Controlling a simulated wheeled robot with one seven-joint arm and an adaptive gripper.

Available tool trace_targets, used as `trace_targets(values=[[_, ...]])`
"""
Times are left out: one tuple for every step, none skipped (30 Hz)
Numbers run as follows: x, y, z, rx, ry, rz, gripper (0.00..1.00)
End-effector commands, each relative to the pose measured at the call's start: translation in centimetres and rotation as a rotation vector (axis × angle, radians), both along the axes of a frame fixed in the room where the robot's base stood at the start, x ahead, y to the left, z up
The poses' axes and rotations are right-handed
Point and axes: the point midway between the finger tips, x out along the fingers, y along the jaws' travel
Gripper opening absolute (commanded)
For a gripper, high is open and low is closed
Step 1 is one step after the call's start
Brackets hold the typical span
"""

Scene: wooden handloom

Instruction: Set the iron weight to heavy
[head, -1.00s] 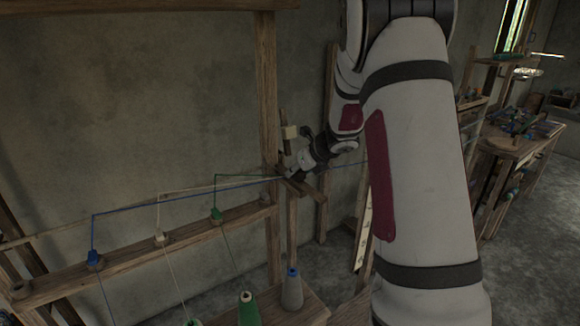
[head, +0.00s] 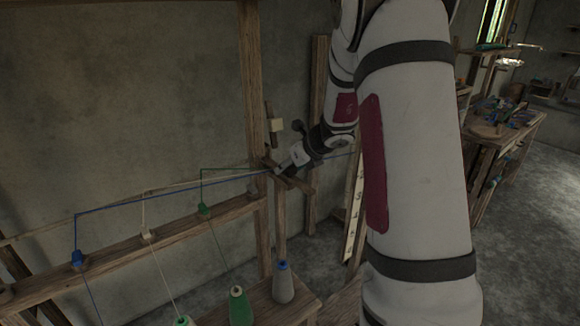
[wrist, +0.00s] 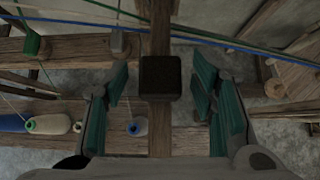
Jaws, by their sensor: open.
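The iron weight (wrist: 160,78) is a dark square block on a narrow wooden bar (wrist: 159,142) in the wrist view. My gripper (wrist: 161,98) is open, with one teal-padded finger to the left of the weight and one to the right. Gaps show on both sides, so the fingers do not touch it. In the head view my gripper (head: 279,171) is at the wooden arm (head: 301,184) beside the loom's upright post. I cannot make out the weight in that view. No heavy or light marking is legible.
Blue, white and green threads run close to my gripper, crossing the top of the wrist view. Thread cones, including a green one (head: 239,305) and a grey one (head: 283,283), stand below. The upright post (head: 252,140) is close on the left. A cluttered table (head: 500,130) stands at right.

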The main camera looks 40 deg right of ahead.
Motion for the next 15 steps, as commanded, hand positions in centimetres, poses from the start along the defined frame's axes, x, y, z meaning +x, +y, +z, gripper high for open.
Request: trace_targets(values=[[-0.3, -0.1, 0.5, -0.001, -0.003, -0.001, 0.52], [-0.6, -0.1, 0.8, -0.001, -0.003, -0.001, 0.52], [-1.0, -0.1, 1.2, -0.001, -0.003, -0.001, 0.52], [-1.4, -0.1, 1.6, -0.002, -0.004, -0.002, 0.52], [-1.8, -0.1, 2.0, -0.002, -0.004, -0.002, 0.52], [-2.4, -0.2, 2.6, -0.003, -0.004, -0.003, 0.52], [-2.8, -0.2, 3.0, -0.003, -0.004, -0.002, 0.52], [-3.3, -0.2, 3.5, -0.002, -0.005, -0.004, 0.52], [-3.9, -0.2, 4.1, -0.003, -0.004, -0.001, 0.52], [-4.3, -0.2, 4.5, -0.002, -0.004, -0.002, 0.52], [-4.8, -0.2, 4.9, -0.003, -0.004, -0.003, 0.52], [-5.3, -0.3, 5.5, -0.003, -0.004, -0.003, 0.52], [-5.7, -0.3, 5.8, -0.002, -0.004, -0.002, 0.52], [-6.1, -0.3, 6.2, -0.001, -0.003, -0.001, 0.52], [-6.6, -0.3, 6.6, -0.001, -0.003, -0.001, 0.52]])
